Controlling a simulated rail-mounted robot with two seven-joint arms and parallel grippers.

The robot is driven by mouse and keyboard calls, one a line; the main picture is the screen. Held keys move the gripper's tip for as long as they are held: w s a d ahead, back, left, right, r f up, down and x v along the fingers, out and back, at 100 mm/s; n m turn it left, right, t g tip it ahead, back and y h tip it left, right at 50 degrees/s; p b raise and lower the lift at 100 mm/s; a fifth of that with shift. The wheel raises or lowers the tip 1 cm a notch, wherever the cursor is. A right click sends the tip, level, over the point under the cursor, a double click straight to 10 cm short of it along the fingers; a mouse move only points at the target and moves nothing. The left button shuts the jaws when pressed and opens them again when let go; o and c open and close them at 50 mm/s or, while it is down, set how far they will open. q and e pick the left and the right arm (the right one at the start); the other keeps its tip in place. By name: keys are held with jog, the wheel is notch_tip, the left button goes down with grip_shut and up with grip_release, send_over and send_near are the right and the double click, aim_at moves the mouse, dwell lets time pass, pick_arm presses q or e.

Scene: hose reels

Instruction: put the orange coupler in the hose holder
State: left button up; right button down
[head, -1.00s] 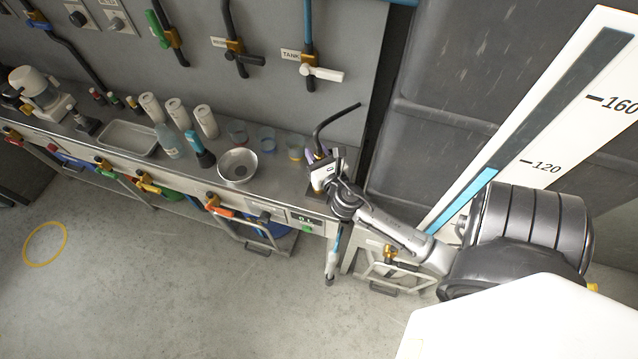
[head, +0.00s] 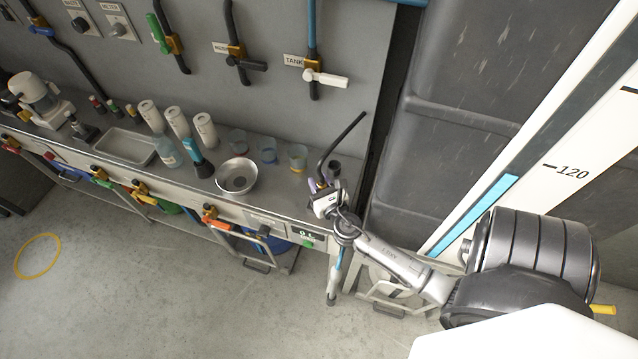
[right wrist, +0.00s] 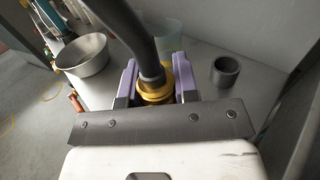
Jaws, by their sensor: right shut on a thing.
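The orange coupler (right wrist: 155,90), yellow-orange with a black hose rising from it, is between the purple fingers of my right gripper (right wrist: 158,84), which is shut on it. In the head view my right gripper (head: 318,186) is over the right end of the bench, and the black hose (head: 342,138) bends up and right from it. The hose holder, seemingly the dark round open cup (right wrist: 226,71), stands on the bench to the right of the coupler, apart from it. It also shows in the head view (head: 335,167), just behind my gripper. My left gripper is not in view.
A metal bowl (head: 237,176) and several beakers stand left of my gripper on the bench. Bottles, white cylinders and a tray (head: 125,147) are farther left. The wall panel with taps (head: 325,78) rises behind. A dark tank (head: 455,75) is at the right.

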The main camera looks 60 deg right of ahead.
jog(key=shift+f, duration=0.2)
jog(key=c, duration=0.9)
grip_release()
jog(key=shift+o, duration=0.2)
